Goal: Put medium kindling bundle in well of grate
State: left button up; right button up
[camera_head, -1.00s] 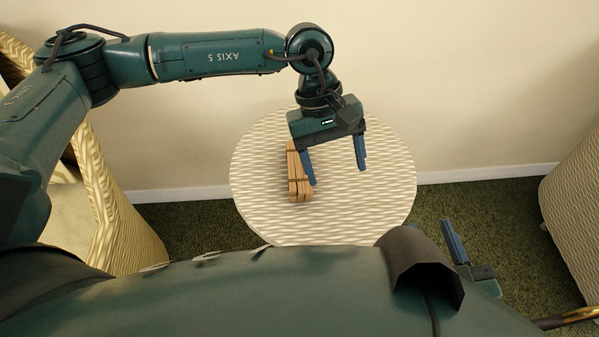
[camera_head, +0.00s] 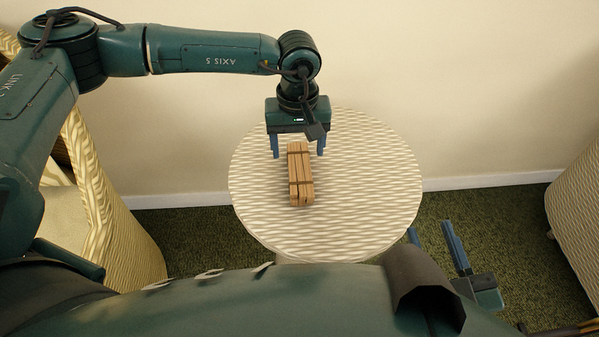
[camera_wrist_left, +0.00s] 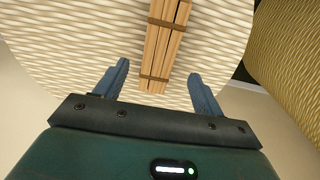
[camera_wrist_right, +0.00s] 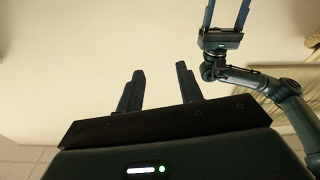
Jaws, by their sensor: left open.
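The kindling bundle (camera_head: 301,180), brown sticks tied with darker bands, lies on the round patterned table. In the left wrist view the bundle (camera_wrist_left: 165,45) runs away from me, its near end between the fingers. My left gripper (camera_head: 298,150) is open and empty, its two blue fingers on either side of the bundle's far end; whether they touch the tabletop is unclear. My right gripper (camera_head: 432,232) is low at the right, beyond the table's edge. Its fingers (camera_wrist_right: 160,85) stand apart with nothing between them in the right wrist view. No grate is visible.
The round table (camera_head: 370,200) is clear apart from the bundle. A patterned armchair (camera_head: 120,235) stands at the left, and another patterned piece of furniture (camera_head: 578,195) at the right. The cream wall (camera_head: 470,90) is close behind the table. Dark green carpet (camera_head: 500,215) shows around it.

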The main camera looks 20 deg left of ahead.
aim_at(299, 166)
pick_arm(q)
jog(key=f, duration=0.2)
jog(key=f+b, duration=0.1)
jog(key=f, duration=0.2)
jog(key=shift+s+d, duration=0.2)
jog(key=shift+r, duration=0.15)
jog(key=c, duration=1.2)
